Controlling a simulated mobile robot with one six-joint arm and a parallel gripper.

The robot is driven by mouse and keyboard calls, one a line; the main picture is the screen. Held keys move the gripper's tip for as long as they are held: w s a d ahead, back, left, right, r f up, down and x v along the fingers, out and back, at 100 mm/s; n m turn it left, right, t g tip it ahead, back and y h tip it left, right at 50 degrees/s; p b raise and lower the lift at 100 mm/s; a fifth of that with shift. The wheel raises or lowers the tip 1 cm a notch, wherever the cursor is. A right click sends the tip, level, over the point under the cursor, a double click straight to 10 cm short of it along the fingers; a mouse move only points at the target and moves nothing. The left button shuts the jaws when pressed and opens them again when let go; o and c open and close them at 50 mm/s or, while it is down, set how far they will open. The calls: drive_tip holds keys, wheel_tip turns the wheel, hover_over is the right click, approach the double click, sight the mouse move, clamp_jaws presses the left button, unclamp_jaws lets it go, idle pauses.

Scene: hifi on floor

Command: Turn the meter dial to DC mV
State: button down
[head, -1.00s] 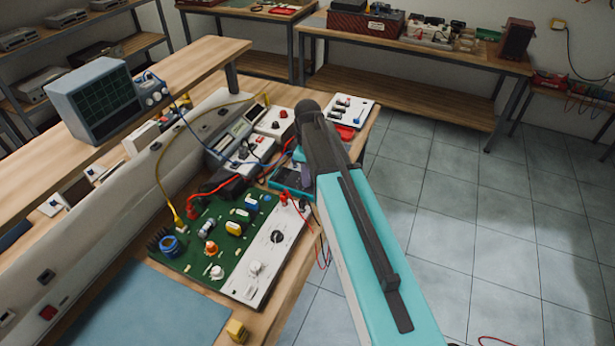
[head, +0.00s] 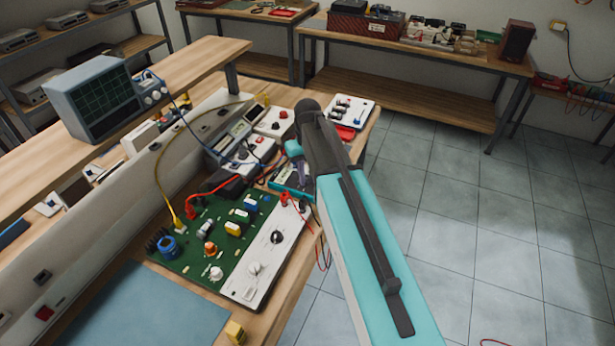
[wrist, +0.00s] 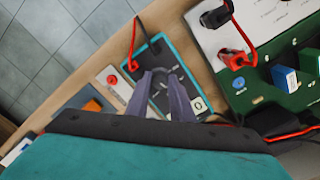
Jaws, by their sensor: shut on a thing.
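The meter (wrist: 157,52), dark-faced with a teal rim, lies on the bench. In the wrist view its small display (wrist: 200,104) shows at the lower right end, its reading too small to tell. My gripper (wrist: 162,74) is over the meter's middle, its grey fingers closed in on the dial. The dial is mostly hidden between the fingertips, so its setting cannot be read. In the head view the meter (head: 284,183) shows partly behind my arm, near the bench's right edge.
A green circuit board (head: 222,237) with a white control strip lies in front of the meter. Red leads (wrist: 134,40) run to the meter's end. Bench instruments (head: 240,140) stand behind it. A blue mat (head: 145,305) lies at the front.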

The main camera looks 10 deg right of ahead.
sight(308, 179)
drive_tip(key=shift+m, duration=1.1)
drive_tip(key=c, duration=1.6)
unclamp_jaws()
drive_tip(key=shift+o, duration=0.2)
wheel_tip(308, 179, up, 14)
drive_tip(key=b, duration=0.3)
drive_tip(key=shift+f, duration=0.2)
